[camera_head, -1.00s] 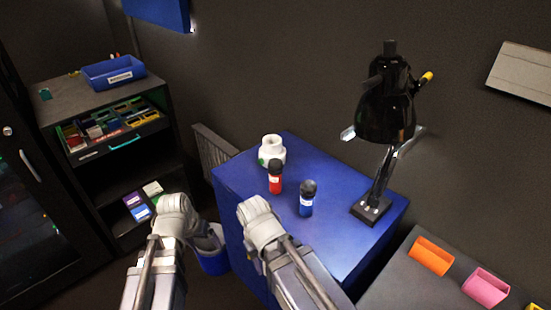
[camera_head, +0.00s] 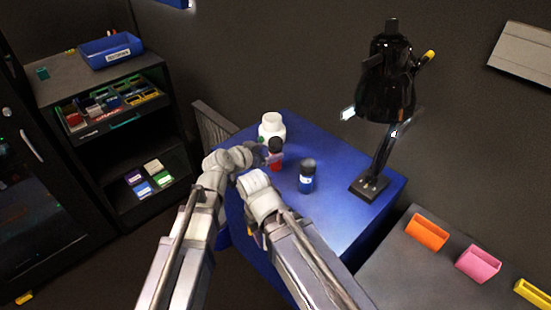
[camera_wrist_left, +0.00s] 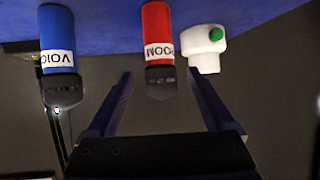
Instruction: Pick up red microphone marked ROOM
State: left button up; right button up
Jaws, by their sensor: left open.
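The red microphone (camera_head: 276,163) with a black head stands on the blue table. In the left wrist view, which is upside down, the red microphone (camera_wrist_left: 158,35) has a white label reading ROOM. My left gripper (camera_head: 264,157) is at its left side in the head view. In the wrist view my left gripper (camera_wrist_left: 161,76) is open, with the dark head between its fingertips and a gap on each side. A blue microphone (camera_head: 307,177) stands to the right; its label (camera_wrist_left: 56,60) reads VOIC, partly cut. My right arm reaches over the table's front; its jaws are hidden.
A white jar (camera_head: 271,128) with a green dot stands close behind the red microphone. A black lamp (camera_head: 386,90) stands at the table's right. The blue table (camera_head: 340,215) is clear towards the front right. A dark shelf (camera_head: 125,175) stands at the left.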

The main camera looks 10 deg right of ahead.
aim_at(271, 152)
pick_arm(q)
jog(key=shift+f+b+x, duration=0.25)
jog(key=shift+b+x, duration=1.2)
jog(key=shift+x, duration=1.5)
jog(key=shift+s+a+r, duration=0.1)
jog(key=shift+s+a, duration=0.05)
grip_shut()
